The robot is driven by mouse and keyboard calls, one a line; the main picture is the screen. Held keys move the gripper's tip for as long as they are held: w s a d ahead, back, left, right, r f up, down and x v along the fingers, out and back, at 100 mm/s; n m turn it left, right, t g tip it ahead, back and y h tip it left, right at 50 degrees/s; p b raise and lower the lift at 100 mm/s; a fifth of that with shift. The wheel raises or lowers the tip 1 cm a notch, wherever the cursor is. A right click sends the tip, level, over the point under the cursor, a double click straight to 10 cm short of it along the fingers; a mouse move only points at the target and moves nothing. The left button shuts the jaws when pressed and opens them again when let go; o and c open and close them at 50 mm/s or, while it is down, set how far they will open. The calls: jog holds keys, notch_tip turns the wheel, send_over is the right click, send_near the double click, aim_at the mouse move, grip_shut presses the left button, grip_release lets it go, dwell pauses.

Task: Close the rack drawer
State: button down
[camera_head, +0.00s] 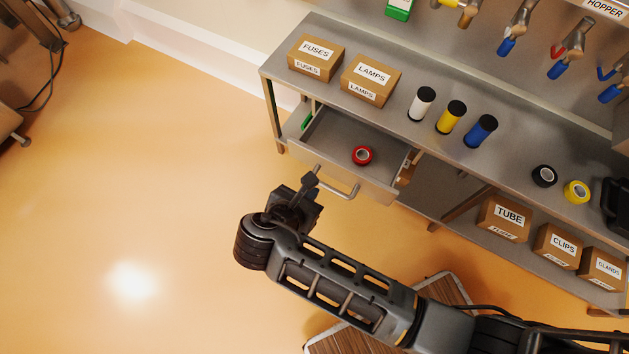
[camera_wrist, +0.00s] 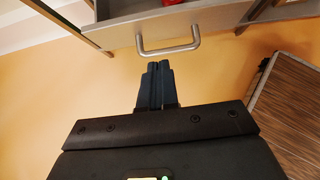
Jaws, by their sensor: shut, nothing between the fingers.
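The rack drawer (camera_head: 330,141) is pulled open from the grey metal rack, under the left end of its top. A roll of red tape (camera_head: 362,155) lies inside it. The drawer's front carries a bar handle (camera_head: 338,186), which also shows in the wrist view (camera_wrist: 168,45). My gripper (camera_head: 311,178) is in front of the drawer, close to the left side of the handle. In the wrist view my gripper (camera_wrist: 157,64) is shut and empty, its fingertips pointing at the handle, seemingly just short of it. I cannot tell whether they touch.
On the rack top (camera_head: 385,115) stand boxes marked FUSES (camera_head: 315,57) and LAMPS (camera_head: 370,80), several coloured cylinders, and black and yellow tape rolls. Labelled boxes, including TUBE (camera_head: 504,217), sit on the lower shelf.

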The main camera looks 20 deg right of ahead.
aim_at(335, 165)
jog(key=x, duration=0.3)
jog(key=b+x, duration=0.1)
jog(key=x, duration=0.2)
jog(key=d+r+b+x, duration=0.1)
jog(key=x, duration=0.3)
jog(key=shift+w, duration=0.35)
jog(key=shift+w+d, duration=0.5)
jog(key=shift+d, duration=0.2)
jog(key=shift+w+d+r, duration=0.1)
jog(key=shift+w+d, duration=0.1)
jog(key=shift+d, duration=0.05)
jog(key=w+d+p, duration=0.1)
jog(key=w+d, duration=0.1)
jog(key=d, duration=0.1)
jog(key=w+d+p, duration=0.1)
jog(key=w+d, duration=0.1)
jog(key=w+d+p, duration=0.1)
jog(key=w+d, duration=0.1)
jog(key=d, duration=0.1)
jog(key=shift+w+d, duration=0.15)
jog(key=shift+d, duration=0.2)
